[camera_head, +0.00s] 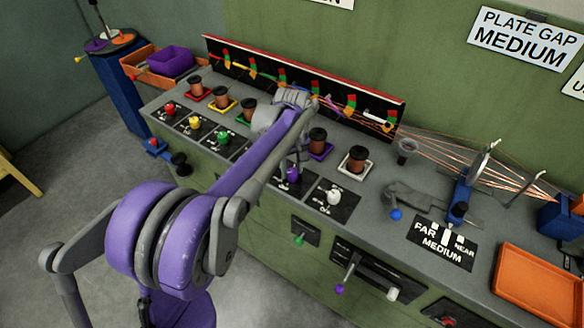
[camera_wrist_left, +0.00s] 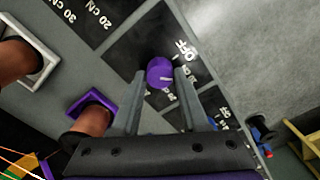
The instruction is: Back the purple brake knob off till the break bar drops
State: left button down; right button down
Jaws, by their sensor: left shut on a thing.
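The purple brake knob (camera_head: 292,175) stands on a black dial plate on the grey bench. In the left wrist view the knob (camera_wrist_left: 160,70) carries a short white mark. "OFF" and smaller figures are printed around it. My left gripper (camera_wrist_left: 159,78) is shut on the knob, one finger on each side. In the head view my left gripper (camera_head: 290,160) reaches down over the knob and partly hides its plate. Coloured bars run along the black rear panel (camera_head: 240,67); my arm covers part of the row, and I cannot tell which is the break bar. My right gripper is not in view.
Copper spools stand behind the knobs, one on a purple base (camera_head: 320,150) close to my gripper. A white knob (camera_head: 333,197) is just right. Fine copper wires (camera_head: 460,160) stretch across the right side. An orange tray (camera_head: 540,283) lies at the right end.

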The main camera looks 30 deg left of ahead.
aim_at(292, 171)
pick_arm(q)
jog(key=shift+n, duration=0.6)
jog(key=shift+c, duration=2.1)
grip_release()
jog(key=shift+r, duration=0.1)
notch_tip(292, 171, up, 11)
jog(key=shift+p, duration=0.4)
jog(key=shift+f, duration=0.2)
jog(key=s+d+f+m+t+p, duration=0.1)
jog(key=s+d+f+m, duration=0.1)
jog(key=s, duration=0.5)
jog(key=s+d+f+m+t+p, duration=0.1)
jog(key=s+d+f+m+t, duration=0.1)
jog(key=s+d+m, duration=0.3)
jog(key=s+d+f+m+t+p, duration=0.1)
jog(key=s+d+f+m+t, duration=0.1)
jog(key=s, duration=0.7)
notch_tip(292, 171, down, 2)
jog(key=d+m, duration=0.1)
jog(key=m, duration=0.1)
jog(key=shift+s+d+f+m, duration=0.15)
jog(key=shift+d+m, duration=0.15)
jog(key=shift+m, duration=0.1)
